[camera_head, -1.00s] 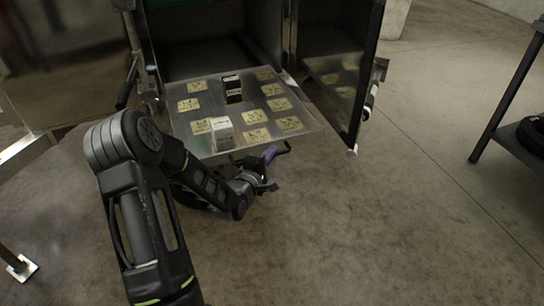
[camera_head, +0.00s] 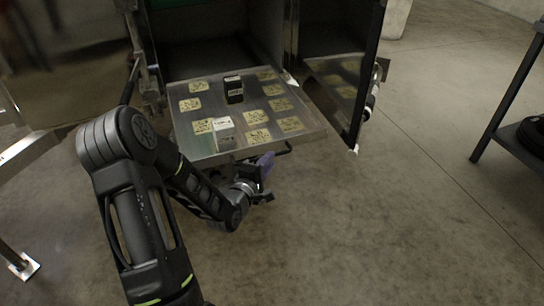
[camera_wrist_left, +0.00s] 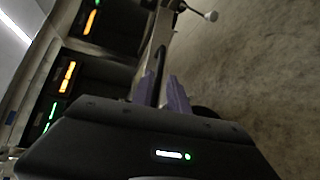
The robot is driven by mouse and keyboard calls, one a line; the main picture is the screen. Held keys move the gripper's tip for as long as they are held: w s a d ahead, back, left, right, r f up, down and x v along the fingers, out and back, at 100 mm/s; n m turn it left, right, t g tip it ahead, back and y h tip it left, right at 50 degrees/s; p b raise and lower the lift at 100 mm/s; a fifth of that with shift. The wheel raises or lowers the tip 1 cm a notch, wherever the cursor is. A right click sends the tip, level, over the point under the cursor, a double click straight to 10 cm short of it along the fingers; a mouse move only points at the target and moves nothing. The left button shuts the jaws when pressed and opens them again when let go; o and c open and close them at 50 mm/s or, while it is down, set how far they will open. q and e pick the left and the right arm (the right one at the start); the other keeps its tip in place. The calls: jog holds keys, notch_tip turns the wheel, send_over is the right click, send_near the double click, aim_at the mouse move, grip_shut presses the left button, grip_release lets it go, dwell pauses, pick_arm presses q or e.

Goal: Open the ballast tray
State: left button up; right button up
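The ballast tray (camera_head: 240,115) is a flat metal tray, standing well out of a metal cabinet bay. A dark bar handle (camera_head: 288,149) runs along its front edge. It also shows in the left wrist view as a dark handle bar (camera_wrist_left: 160,62). My left gripper (camera_head: 265,168) is at this handle, below the front edge of the tray. In the left wrist view its purple fingers (camera_wrist_left: 163,88) lie on both sides of the bar and look shut on it. The contact itself is partly hidden. My right gripper is in neither view.
A black block (camera_head: 233,90) and a white block (camera_head: 224,133) stand on the tray among several yellowish labels. An open door (camera_head: 345,100) stands to the right of the tray. A dark table (camera_head: 510,120) is at far right. The floor in front is clear.

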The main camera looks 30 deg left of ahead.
pick_arm(q)
jog(key=v, duration=0.4)
jog(key=shift+s+d+p, duration=0.1)
jog(key=shift+s+p, duration=0.15)
jog(key=shift+p, duration=0.05)
